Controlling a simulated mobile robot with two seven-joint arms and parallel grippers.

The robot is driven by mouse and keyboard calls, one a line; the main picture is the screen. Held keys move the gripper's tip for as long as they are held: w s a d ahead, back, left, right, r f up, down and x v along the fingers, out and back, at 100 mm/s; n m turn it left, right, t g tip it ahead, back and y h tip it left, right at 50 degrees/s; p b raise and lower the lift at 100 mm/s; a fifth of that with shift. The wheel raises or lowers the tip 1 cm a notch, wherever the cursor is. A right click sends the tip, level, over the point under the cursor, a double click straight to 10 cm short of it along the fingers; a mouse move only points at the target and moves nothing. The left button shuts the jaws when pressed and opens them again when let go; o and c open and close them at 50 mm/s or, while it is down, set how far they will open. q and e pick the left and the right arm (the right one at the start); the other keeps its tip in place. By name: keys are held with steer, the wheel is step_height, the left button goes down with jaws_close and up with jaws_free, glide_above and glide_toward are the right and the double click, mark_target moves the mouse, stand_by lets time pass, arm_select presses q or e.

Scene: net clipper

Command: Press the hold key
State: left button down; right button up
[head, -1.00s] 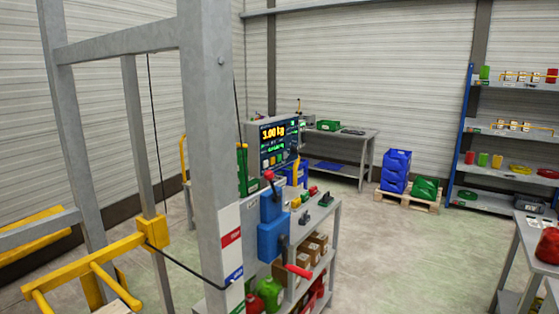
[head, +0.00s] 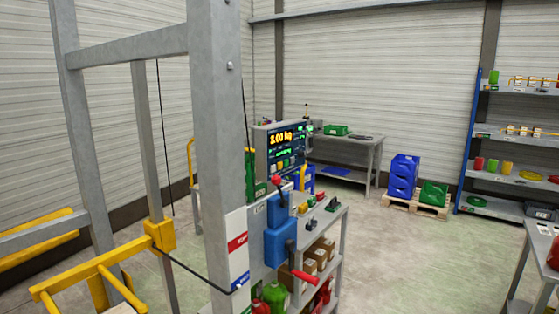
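A grey control box with a dark display (head: 283,142) stands behind the grey frame post, near the picture's middle. Its screen shows a yellow weight reading, which looks like 3.00 kg but is blurred, with green text around it. A row of small coloured keys (head: 284,164) runs along the bottom of the screen. The labels are too small to read, so I cannot tell which is the hold key. Neither of my grippers is in view.
A grey upright post (head: 217,130) stands close in front, with a yellow bracket (head: 160,236) and cable to its left. Blue boxes (head: 280,243) with red-tipped levers sit below the display. A shelved cart (head: 318,236) stands beside them. Open floor (head: 400,250) lies to the right.

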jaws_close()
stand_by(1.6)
